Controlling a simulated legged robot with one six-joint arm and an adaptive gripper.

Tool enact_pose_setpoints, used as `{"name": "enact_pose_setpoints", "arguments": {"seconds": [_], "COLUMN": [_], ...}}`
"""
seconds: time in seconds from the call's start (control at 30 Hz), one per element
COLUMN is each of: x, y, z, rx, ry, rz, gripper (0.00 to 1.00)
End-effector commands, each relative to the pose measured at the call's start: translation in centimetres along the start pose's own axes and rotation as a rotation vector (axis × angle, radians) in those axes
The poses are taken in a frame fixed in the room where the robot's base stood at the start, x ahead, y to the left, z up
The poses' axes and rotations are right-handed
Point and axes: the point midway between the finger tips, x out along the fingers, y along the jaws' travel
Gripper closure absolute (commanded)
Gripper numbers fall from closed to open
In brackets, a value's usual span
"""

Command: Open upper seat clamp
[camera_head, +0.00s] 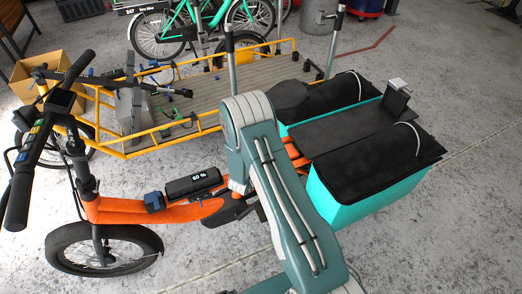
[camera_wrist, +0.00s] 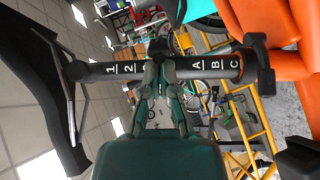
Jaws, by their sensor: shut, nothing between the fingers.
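In the wrist view, which is turned on its side, a dark seat post (camera_wrist: 110,70) marked 1, 2, A, B and C runs across the picture. A black clamp (camera_wrist: 158,47) sits on it between the numbers and the letters, the upper of two; its lever position is unclear. A lower clamp (camera_wrist: 265,66) is at the right end near the orange frame. My gripper (camera_wrist: 160,68) is shut and empty, with its fingertips right at the post beside the upper clamp. I cannot tell whether they touch. In the head view my arm hides the gripper and the post.
The black saddle (camera_wrist: 40,85) with silver rails is at the left in the wrist view. In the head view the orange bike (camera_head: 150,209) carries teal boxes (camera_head: 365,197) at the right. A yellow cargo bike (camera_head: 170,130) stands close behind. Grey floor is clear in front.

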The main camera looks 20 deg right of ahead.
Motion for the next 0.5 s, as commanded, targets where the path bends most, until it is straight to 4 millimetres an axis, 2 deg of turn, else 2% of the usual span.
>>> {"name": "enact_pose_setpoints", "arguments": {"seconds": [0.5], "x": [0.04], "y": [-0.03], "z": [0.42], "rx": [-0.001], "ry": [0.056], "rz": [-0.001], "gripper": [1.00]}}
